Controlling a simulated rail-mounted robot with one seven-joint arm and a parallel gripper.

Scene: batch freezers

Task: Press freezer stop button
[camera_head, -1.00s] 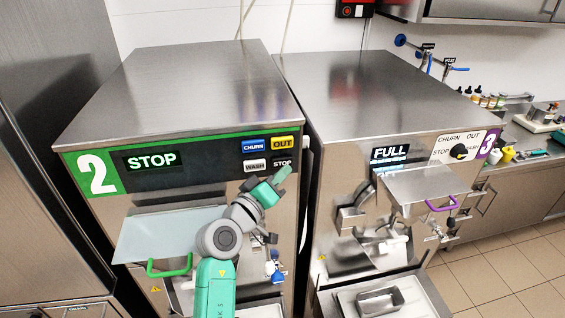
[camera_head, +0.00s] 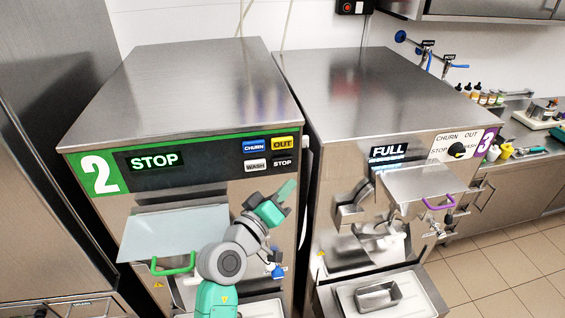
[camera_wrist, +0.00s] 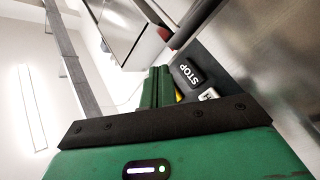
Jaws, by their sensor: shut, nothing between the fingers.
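Freezer 2 (camera_head: 175,90) has a dark panel with a lit green display (camera_head: 154,161) that reads STOP. Its stop button (camera_head: 283,163) is black with white letters, at the panel's lower right. The stop button also shows in the wrist view (camera_wrist: 187,74), just past my fingers and apart from them as far as I can tell. My gripper (camera_head: 287,190) is shut and empty, with its green fingertips below and slightly right of the button in the head view. The fingers also show in the wrist view (camera_wrist: 157,88).
The CHURN (camera_head: 254,146), OUT (camera_head: 283,143) and WASH (camera_head: 255,165) buttons sit close around the stop button. A grey lid with a green handle (camera_head: 173,265) juts out below the display. Freezer 3 (camera_head: 350,90) stands close on the right, with a narrow gap between.

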